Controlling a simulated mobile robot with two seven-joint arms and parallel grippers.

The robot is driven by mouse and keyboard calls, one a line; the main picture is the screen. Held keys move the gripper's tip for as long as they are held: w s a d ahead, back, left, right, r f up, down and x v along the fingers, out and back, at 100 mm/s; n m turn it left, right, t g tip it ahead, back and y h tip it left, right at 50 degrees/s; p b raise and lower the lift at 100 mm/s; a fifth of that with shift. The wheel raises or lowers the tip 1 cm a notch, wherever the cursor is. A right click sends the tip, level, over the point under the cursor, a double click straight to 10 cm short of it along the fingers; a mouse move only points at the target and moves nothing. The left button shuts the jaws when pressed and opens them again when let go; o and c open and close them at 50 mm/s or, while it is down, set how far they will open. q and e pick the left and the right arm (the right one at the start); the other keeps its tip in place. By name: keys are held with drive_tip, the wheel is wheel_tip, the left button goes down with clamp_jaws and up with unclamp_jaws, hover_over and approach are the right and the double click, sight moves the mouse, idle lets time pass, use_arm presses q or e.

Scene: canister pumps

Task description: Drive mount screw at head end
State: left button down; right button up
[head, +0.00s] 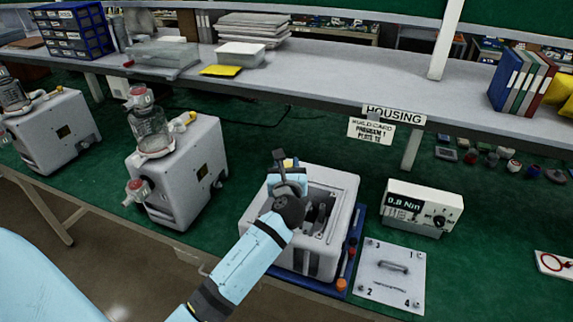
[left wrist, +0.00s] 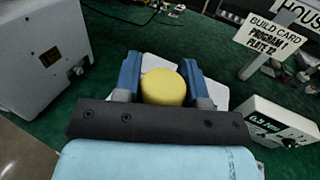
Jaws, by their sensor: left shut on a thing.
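The open white pump housing (head: 345,185) stands on the bench at the middle of the head view, with dark parts inside. My left gripper (head: 287,172) is over its back left part. The gripper is shut on a yellow round-ended tool (left wrist: 164,87), whose yellow end shows between the blue fingers in the left wrist view. The tool's lower end is hidden, so I cannot tell whether it touches anything. No mount screw can be made out. A white controller (head: 405,207) reading 0.8 Nm stands right of the housing. My right gripper is not in view.
A grey plate (head: 392,262) with numbered corners lies front right of the housing. A blue tray (head: 352,238) edges the housing. Two finished-looking pumps (head: 195,155) stand left. A build card (head: 371,131) and a raised shelf (head: 330,75) are behind.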

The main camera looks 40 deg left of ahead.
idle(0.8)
use_arm(q)
drive_tip(key=shift+r, duration=2.5)
